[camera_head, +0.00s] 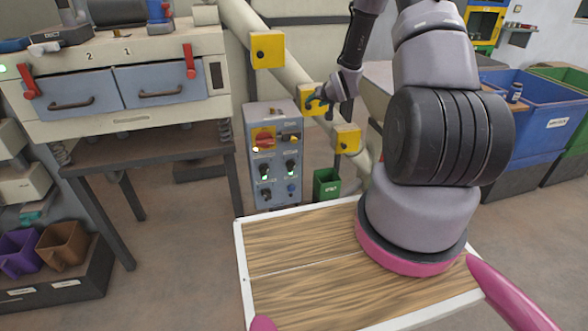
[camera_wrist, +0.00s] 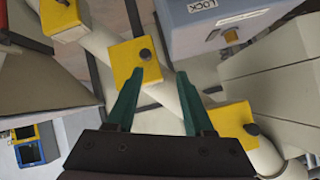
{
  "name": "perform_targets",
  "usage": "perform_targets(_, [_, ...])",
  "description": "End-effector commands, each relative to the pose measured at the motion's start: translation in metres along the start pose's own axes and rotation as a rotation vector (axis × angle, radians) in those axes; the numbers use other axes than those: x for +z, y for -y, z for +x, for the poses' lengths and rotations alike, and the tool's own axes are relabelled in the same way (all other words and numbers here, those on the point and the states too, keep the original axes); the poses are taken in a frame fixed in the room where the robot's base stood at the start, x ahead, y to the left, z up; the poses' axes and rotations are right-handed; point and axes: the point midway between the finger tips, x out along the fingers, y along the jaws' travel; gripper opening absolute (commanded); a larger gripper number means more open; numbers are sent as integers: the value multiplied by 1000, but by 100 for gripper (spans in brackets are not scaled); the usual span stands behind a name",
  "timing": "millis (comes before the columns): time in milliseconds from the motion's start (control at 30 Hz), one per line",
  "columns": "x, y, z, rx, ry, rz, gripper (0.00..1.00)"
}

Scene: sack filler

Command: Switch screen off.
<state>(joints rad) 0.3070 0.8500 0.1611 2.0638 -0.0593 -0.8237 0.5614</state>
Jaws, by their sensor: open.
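A grey control box (camera_head: 275,190) stands at the middle of the head view. It has a red rotary switch on a yellow plate (camera_head: 264,139) and several black knobs, some with lit green spots near them. The labels are too small to read, so I cannot tell which control is the screen's. My gripper (camera_head: 318,98) is open, with teal fingers, above and right of the control box, in front of a yellow box on the pale pipe. In the wrist view, my gripper (camera_wrist: 159,74) points at a yellow box (camera_wrist: 125,63) with a dark knob; nothing is held between the fingers.
More yellow boxes (camera_head: 267,50) sit along the slanting pipe. A pale machine with two blue-grey drawers (camera_head: 72,89) and red levers stands on springs at left. Blue and green containers are at right.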

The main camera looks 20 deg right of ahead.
Motion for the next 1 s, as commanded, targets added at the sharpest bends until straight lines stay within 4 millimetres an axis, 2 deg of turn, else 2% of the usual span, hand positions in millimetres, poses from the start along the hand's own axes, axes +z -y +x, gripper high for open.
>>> perform_targets(33, [25, -10, 16, -17, 0, 18, 52])
perform_targets(100, [51, -18, 33, -49, -16, 38, 52])
perform_targets(167, [74, -24, 45, -76, -32, 57, 52])
perform_targets(300, [135, -37, 66, -139, -68, 111, 52])
perform_targets(500, [220, -45, 77, -226, -128, 195, 52])
perform_targets(600, [250, -46, 76, -256, -153, 226, 52])
perform_targets(700, [268, -45, 74, -275, -171, 247, 52])
perform_targets(800, [275, -44, 74, -285, -180, 254, 52])
perform_targets(1000, [272, -38, 94, -289, -182, 252, 52])
